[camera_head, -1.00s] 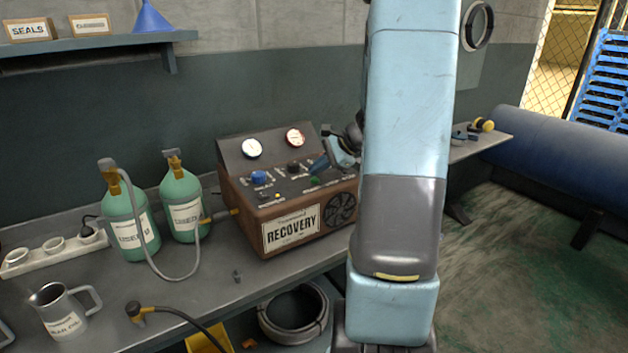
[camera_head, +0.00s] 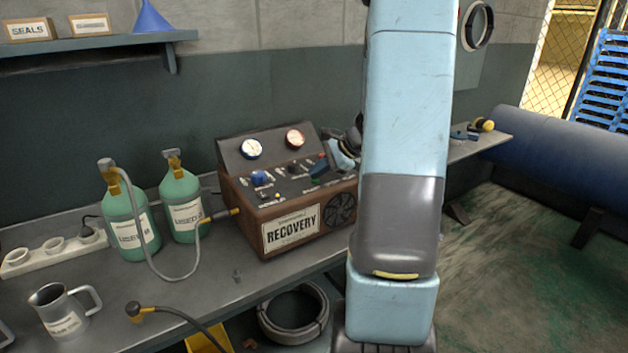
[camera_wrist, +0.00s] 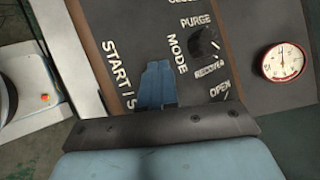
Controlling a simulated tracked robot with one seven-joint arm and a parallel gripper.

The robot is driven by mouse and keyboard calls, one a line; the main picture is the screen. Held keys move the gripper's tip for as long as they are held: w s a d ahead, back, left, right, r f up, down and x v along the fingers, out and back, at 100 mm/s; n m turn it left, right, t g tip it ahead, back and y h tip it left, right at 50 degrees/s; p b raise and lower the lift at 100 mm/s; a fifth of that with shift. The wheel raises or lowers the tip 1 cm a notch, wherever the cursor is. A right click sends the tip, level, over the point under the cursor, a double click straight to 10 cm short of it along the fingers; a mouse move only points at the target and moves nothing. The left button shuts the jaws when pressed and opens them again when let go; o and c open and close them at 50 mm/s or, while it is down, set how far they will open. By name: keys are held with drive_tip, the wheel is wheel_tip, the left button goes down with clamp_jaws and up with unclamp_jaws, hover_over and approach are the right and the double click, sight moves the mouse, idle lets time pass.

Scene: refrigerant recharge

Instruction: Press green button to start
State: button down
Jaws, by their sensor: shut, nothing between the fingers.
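The recovery machine (camera_head: 247,205) is a brown box on the bench with a dark sloped control panel. A small green button (camera_head: 315,181) shows on the panel's right part in the head view. My gripper (camera_head: 321,166) is shut and empty, its blue fingertips just above and beside the button; I cannot tell whether they touch the panel. In the wrist view the blue fingers (camera_wrist: 156,84) are together over the panel, beside the START lettering. The green button is not visible there; the fingers or the gripper body may hide it.
A dark mode knob (camera_wrist: 204,44) and a red-rimmed gauge (camera_wrist: 284,62) lie right of the fingers. A blue knob (camera_head: 259,177) is on the panel's left. Green cylinders (camera_head: 130,225) with a hose stand left of the machine.

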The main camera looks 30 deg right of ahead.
sight(318, 180)
idle(0.3)
drive_tip(key=shift+r, duration=0.5)
drive_tip(key=shift+r, duration=0.1)
drive_tip(key=shift+r, duration=2.95)
